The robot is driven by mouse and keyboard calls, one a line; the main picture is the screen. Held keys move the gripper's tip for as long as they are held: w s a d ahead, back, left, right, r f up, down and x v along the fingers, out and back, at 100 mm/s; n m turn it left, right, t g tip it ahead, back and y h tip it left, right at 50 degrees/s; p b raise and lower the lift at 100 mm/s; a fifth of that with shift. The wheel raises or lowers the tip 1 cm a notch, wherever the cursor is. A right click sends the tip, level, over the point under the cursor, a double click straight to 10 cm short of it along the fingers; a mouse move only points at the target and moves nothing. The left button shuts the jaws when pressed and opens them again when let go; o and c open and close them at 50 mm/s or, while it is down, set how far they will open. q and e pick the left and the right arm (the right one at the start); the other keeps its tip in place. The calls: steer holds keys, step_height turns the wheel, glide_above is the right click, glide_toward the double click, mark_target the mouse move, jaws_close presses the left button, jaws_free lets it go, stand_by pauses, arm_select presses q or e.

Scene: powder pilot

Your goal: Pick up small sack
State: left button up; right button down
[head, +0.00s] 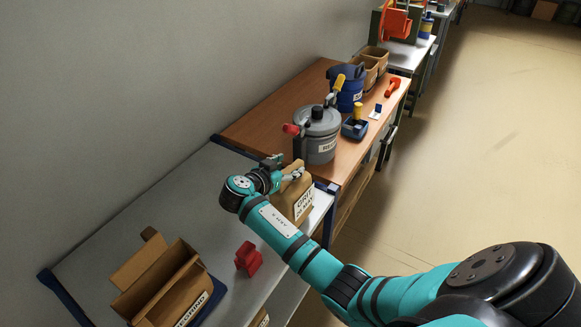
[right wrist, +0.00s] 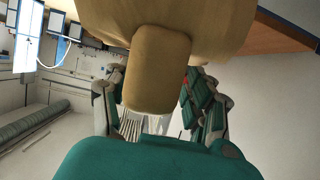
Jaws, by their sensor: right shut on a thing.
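The small sack (head: 303,195) is tan with a white printed label on its front. It stands upright at the far right end of the grey table, close to the wooden bench. My right gripper (head: 283,173) is at the top of the sack, shut on its neck. In the right wrist view the tan sack (right wrist: 190,30) fills the top, with its folded neck between the fingers (right wrist: 160,110). I cannot tell whether the sack's bottom touches the table. My left gripper does not show.
The grey table (head: 180,215) holds an open cardboard box (head: 165,285) and a red object (head: 248,259). On the wooden bench (head: 262,125) stand a grey lidded pot (head: 318,135), a blue bucket (head: 347,92) and a small blue device (head: 355,128). Open floor (head: 490,150) lies to the right.

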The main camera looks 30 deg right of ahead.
steer(key=s+d+r+b, duration=0.1)
steer(key=s+d, duration=0.1)
steer(key=s, duration=0.4)
steer(key=s+d+b, duration=0.1)
steer(key=s+d, duration=0.2)
steer(key=s, duration=0.4)
steer(key=shift+s+d+r, duration=0.15)
steer(key=shift+d+r, duration=0.2)
